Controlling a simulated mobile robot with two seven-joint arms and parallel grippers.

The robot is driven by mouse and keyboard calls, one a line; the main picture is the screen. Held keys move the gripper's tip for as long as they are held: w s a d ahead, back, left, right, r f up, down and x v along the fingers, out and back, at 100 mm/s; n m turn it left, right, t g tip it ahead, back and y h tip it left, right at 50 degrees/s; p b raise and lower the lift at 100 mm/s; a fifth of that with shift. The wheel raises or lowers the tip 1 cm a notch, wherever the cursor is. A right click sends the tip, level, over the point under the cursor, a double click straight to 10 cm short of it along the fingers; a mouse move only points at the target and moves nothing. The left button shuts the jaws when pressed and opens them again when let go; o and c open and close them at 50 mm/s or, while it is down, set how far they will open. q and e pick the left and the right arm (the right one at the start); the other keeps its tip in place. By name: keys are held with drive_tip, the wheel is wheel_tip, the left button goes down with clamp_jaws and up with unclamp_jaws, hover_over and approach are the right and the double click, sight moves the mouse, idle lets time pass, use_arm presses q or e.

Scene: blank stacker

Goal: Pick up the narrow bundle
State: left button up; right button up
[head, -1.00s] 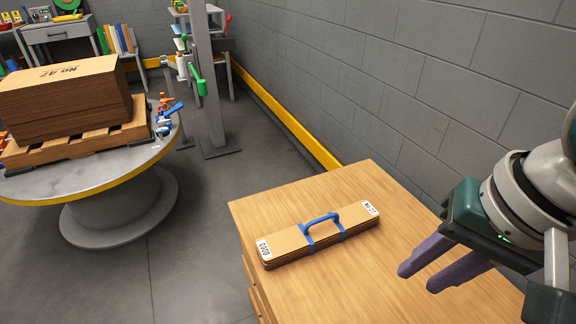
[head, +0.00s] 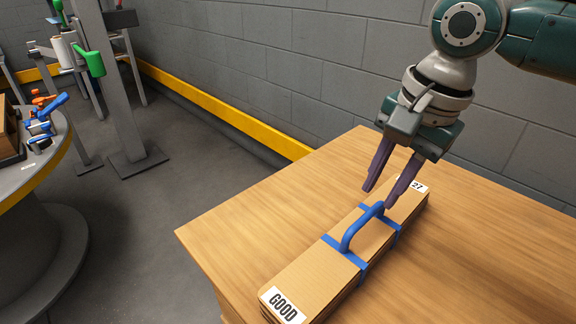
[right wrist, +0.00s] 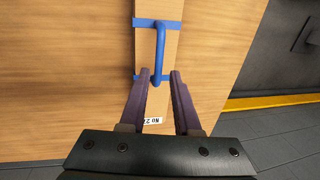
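The narrow bundle (head: 318,262) is a long flat stack of brown cardboard lying on a wooden table. Two blue straps and a raised blue handle (head: 358,228) cross its middle, and a white label reading GOOD is at its near end. My right gripper (head: 378,198) is open above the bundle's far part, fingers pointing down, close to the handle's far end. In the right wrist view the bundle (right wrist: 158,55) runs between the two purple fingers, with the handle (right wrist: 160,48) just ahead of the fingertips. Nothing is between the fingers' grip. My left gripper is out of view.
The wooden table (head: 240,235) is otherwise bare around the bundle. A grey block wall with a yellow rail (head: 225,112) runs behind it. A round grey table (head: 40,182) stands at the left, with a grey post (head: 122,100) beyond it.

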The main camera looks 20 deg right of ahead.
sight(368, 215)
wheel_tip(368, 215, down, 2)
drive_tip(key=shift+b, duration=0.35)
drive_tip(key=shift+w+a+f+b, duration=0.2)
drive_tip(key=shift+f+b, duration=0.25)
drive_tip(key=shift+f, duration=0.15)
drive_tip(key=f+b, duration=0.3)
drive_tip(key=f, duration=0.1)
drive_tip(key=shift+w+f+b, duration=0.1)
drive_tip(key=shift+w+b, duration=0.15)
drive_tip(key=shift+b, duration=0.05)
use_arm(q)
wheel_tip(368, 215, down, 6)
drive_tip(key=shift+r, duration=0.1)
use_arm(e)
drive_tip(key=shift+a, duration=0.1)
drive_tip(key=shift+c, duration=0.4)
clamp_jaws()
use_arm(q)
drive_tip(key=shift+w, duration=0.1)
